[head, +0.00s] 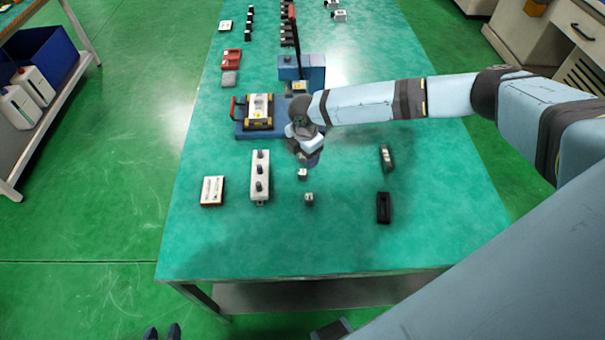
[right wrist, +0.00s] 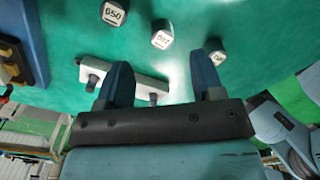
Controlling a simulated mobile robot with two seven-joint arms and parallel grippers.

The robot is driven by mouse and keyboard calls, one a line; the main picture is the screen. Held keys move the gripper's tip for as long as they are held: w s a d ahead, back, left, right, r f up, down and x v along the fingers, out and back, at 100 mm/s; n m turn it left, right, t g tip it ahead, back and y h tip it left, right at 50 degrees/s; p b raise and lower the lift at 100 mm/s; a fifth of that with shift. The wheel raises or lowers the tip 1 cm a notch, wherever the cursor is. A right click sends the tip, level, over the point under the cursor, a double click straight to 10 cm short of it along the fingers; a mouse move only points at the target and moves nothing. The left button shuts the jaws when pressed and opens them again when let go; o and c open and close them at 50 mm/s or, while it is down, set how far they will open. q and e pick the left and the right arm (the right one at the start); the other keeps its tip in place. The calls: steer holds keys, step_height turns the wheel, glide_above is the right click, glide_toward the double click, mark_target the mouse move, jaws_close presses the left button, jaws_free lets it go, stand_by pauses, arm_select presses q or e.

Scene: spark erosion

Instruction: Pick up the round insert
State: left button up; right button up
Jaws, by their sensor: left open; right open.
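Small pale inserts with dark sides and marked tops lie on the green table. In the head view one (head: 302,174) is just below my right gripper (head: 307,160) and another (head: 308,199) is nearer the front. The right wrist view shows three: one marked 650 (right wrist: 115,12), a middle one (right wrist: 162,39) and one at the right (right wrist: 217,58). I cannot tell for sure which is the round insert. My right gripper, also in the right wrist view (right wrist: 162,82), is open and empty, apart from the inserts. My left gripper (head: 162,331) is open, off the table's front edge.
A white rack (head: 260,190) with three dark knobs stands left of the inserts, beside a white-topped block (head: 213,191). Two black holders (head: 383,208) (head: 386,157) lie to the right. A blue-based fixture (head: 256,132) stands behind. The table's front is clear.

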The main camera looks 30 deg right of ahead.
mark_target(302, 172)
steer(key=f, duration=0.5)
steer(key=shift+s+a+f+p, duration=0.2)
steer(key=shift+a+f+p, duration=0.15)
steer(key=shift+p, duration=0.05)
steer(key=shift+f, duration=0.6)
steer(key=c, duration=1.1)
steer(key=shift+r, duration=0.1)
